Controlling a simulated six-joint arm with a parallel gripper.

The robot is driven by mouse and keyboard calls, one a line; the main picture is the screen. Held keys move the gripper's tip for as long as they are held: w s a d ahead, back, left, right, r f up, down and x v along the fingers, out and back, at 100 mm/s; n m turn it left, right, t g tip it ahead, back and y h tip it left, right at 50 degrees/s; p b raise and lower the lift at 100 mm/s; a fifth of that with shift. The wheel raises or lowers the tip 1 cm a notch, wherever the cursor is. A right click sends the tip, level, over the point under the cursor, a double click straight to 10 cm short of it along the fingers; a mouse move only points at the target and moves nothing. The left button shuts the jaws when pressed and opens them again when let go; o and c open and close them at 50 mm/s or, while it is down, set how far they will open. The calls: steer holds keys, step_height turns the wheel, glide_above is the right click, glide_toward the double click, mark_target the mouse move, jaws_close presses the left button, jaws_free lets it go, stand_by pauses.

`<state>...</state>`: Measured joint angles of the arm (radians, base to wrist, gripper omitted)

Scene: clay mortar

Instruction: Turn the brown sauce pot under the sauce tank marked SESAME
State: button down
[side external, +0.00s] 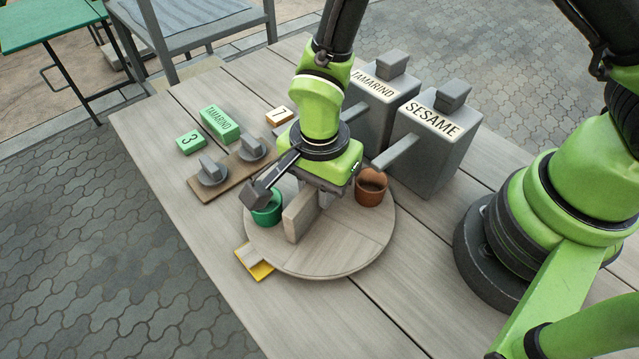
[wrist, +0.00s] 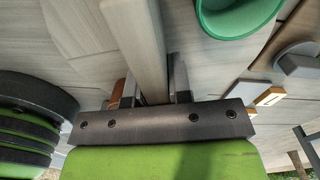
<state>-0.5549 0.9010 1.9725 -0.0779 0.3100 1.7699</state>
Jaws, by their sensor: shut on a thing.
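The brown sauce pot (side external: 369,193) stands on the right side of the round wooden turntable (side external: 335,262). The spout of the grey SESAME tank (side external: 432,145) ends just above the pot's rim in the picture; I cannot tell whether it is exactly over the centre. My gripper (side external: 318,201) points down over the turntable and is shut on its upright wooden bar handle (side external: 297,217). The bar (wrist: 138,45) also runs between the fingers (wrist: 154,90) in the wrist view. A green pot (side external: 267,213) stands on the turntable's left side.
The TAMARIND tank (side external: 378,100) stands behind, its spout partly hidden by my arm. Left are a board with two grey knobs (side external: 212,172), green blocks marked 3 (side external: 190,142) and TAMARIND (side external: 220,124), and a 7 block (side external: 279,116). A yellow marker (side external: 262,271) lies at the turntable's front-left edge.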

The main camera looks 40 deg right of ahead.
steer(key=shift+m, duration=0.9)
steer(key=c, duration=1)
jaws_free()
steer(key=shift+c, duration=0.2)
steer(key=shift+r, duration=0.15)
step_height(320, 180, up, 9)
steer(key=shift+r, duration=0.35)
